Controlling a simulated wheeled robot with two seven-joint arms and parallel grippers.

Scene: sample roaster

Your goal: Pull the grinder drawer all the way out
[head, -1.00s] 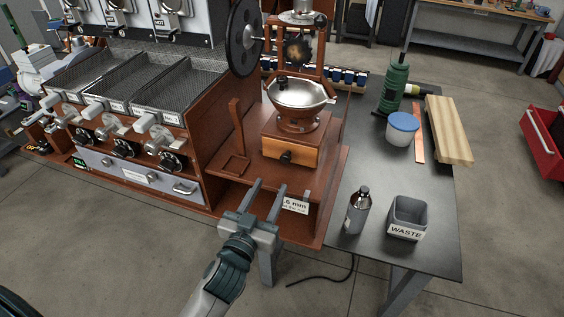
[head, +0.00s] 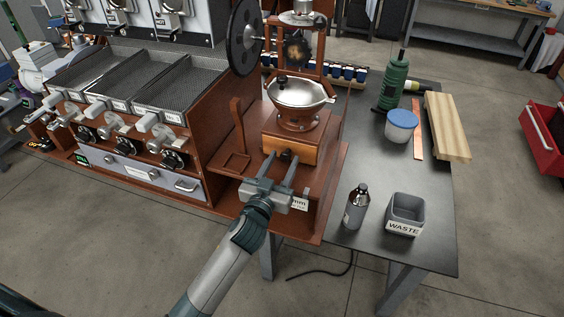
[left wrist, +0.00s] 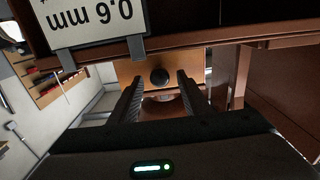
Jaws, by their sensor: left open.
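The grinder (head: 297,105) stands on the brown wooden bench, with a metal bowl on top and a wooden box base. Its drawer (head: 290,152) is in the front of that base and looks shut, with a small dark round knob (head: 287,155). My left gripper (head: 279,164) is open in front of the drawer, its fingers pointing at it. In the left wrist view the drawer front (left wrist: 140,68) and the knob (left wrist: 160,77) show between and just beyond the two open fingers (left wrist: 158,92). The fingers do not visibly touch the knob. My right gripper is not in view.
A white label card (head: 300,203) hangs at the bench's front edge, near my gripper. A wooden bracket (head: 237,140) stands left of the grinder.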

